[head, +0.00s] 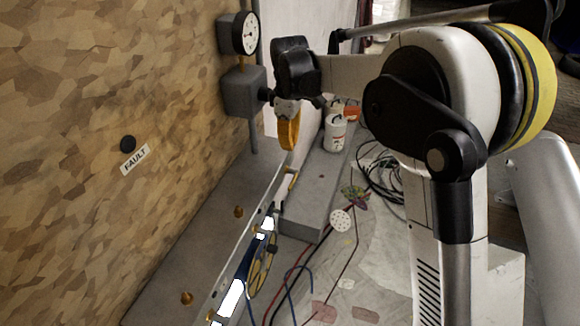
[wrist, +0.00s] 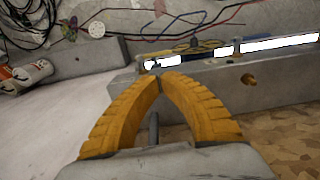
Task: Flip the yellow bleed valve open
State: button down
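My gripper (head: 289,147) hangs beside the grey wall box in the head view, its orange fingers pointing down. In the wrist view its ribbed fingers (wrist: 160,78) arch inward and their tips meet, with nothing clearly held between them. A short grey rod (wrist: 153,130) shows in the gap between the fingers; I cannot tell whether they touch it. A small yellow piece (head: 292,181) shows below my gripper near the ledge edge; I cannot tell whether it is the bleed valve. No valve lever shows clearly, and my gripper may hide it.
A gauge (head: 244,33) sits above the grey box (head: 242,92), which has a black knob (head: 265,94). A FAULT label (head: 135,158) is on the patterned wall. White canisters (head: 335,134), a grey block (head: 312,190) and loose cables (head: 383,175) lie beyond the ledge.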

notch_tip(320, 180, down, 14)
jog(key=b, duration=0.3)
jog(key=shift+r+b, duration=0.15)
jog(key=shift+b, duration=0.25)
